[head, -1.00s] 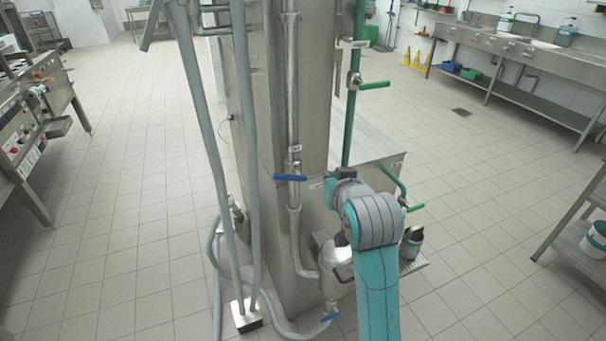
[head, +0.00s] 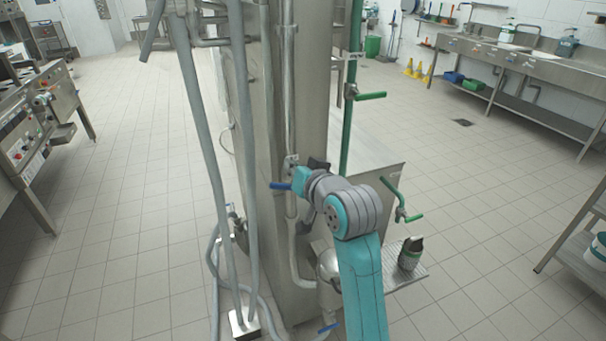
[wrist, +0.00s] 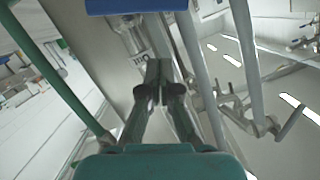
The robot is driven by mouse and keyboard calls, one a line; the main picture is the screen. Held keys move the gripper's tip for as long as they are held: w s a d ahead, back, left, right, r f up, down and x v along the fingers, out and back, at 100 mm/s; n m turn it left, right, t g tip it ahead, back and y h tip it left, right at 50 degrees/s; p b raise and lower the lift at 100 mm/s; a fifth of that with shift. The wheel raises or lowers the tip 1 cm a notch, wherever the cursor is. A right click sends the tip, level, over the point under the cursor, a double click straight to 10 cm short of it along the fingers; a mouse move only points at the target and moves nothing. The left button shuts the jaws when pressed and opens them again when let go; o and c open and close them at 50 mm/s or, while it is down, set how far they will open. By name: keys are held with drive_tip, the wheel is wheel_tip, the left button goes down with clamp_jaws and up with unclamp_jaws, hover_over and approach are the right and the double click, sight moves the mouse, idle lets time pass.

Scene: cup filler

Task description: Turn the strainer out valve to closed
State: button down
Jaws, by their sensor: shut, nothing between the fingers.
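A blue lever handle (head: 281,185) sits on the valve of the vertical steel pipe and points left, across the pipe. In the wrist view the blue handle (wrist: 135,6) crosses the top edge, partly out of frame, ahead of my fingertips. My gripper (wrist: 166,66) is shut and empty, with a gap in the picture between its tips and the handle. In the head view its teal body (head: 299,180) is just right of the handle, and its fingertips cannot be made out. The labels are too small to read, so I cannot tell which valve is the strainer out.
A green-handled valve (head: 370,96) is on the green pipe, another green handle (head: 413,217) is lower right. A second blue handle (head: 327,327) is low down, partly hidden by my arm.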

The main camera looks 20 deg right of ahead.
sight(279, 186)
drive_tip(key=shift+a+f, duration=0.25)
drive_tip(key=shift+f, duration=0.35)
drive_tip(key=shift+a+f, duration=0.25)
drive_tip(key=shift+f, duration=0.4)
drive_tip(key=shift+a+f, duration=0.25)
drive_tip(key=shift+f, duration=0.35)
drive_tip(key=shift+a+f+n+h, duration=0.4)
drive_tip(key=shift+a+f+n, duration=0.15)
drive_tip(key=shift+n, duration=0.55)
drive_tip(key=shift+a+f, duration=0.2)
drive_tip(key=shift+f, duration=0.15)
drive_tip(key=shift+r, duration=0.1)
